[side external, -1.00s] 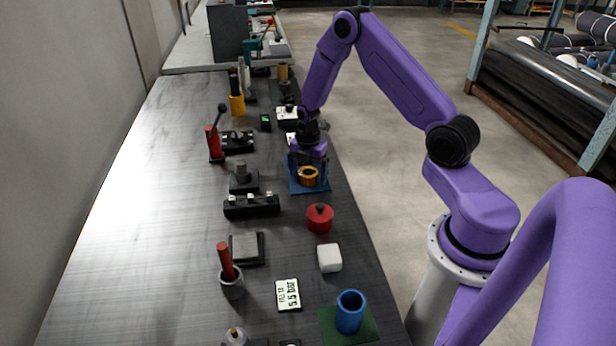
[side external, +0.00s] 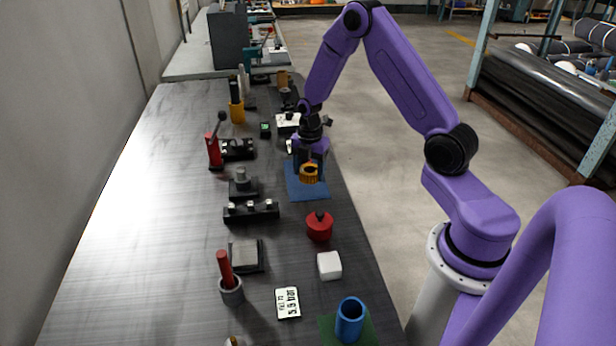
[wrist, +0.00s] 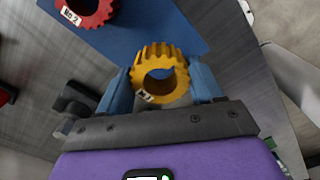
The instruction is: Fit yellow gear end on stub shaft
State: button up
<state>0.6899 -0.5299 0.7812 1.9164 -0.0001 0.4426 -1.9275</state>
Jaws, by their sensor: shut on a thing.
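The yellow gear (side external: 309,173) is a toothed ring with a round bore, held between the fingers of my gripper (side external: 309,163). In the wrist view the gear (wrist: 178,84) sits between two blue fingers (wrist: 160,85), with a small white label on its lower left. It appears a little above the blue mat (side external: 310,193). A short upright grey cylinder on a dark block, apparently the stub shaft (side external: 241,174), stands left of the mat in the side view. My gripper is apart from it.
A red gear labelled No 2 (wrist: 88,8) lies at the mat's edge in the wrist view. A dark fixture bar (side external: 251,212), a red lidded pot (side external: 319,228) and a red-handled lever stand (side external: 214,150) are nearby. The bench's left side is clear.

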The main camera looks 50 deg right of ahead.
jog(key=s+a+r, duration=0.4)
jog(key=s+r, duration=0.5)
jog(key=s, duration=0.3)
jog(key=r, duration=0.1)
send_over(241, 169)
jog(key=shift+s+a+r, duration=0.1)
jog(key=shift+r, duration=0.05)
jog(key=shift+f, duration=2.9)
jog(key=shift+f, duration=2.2)
jog(key=o, duration=1.4)
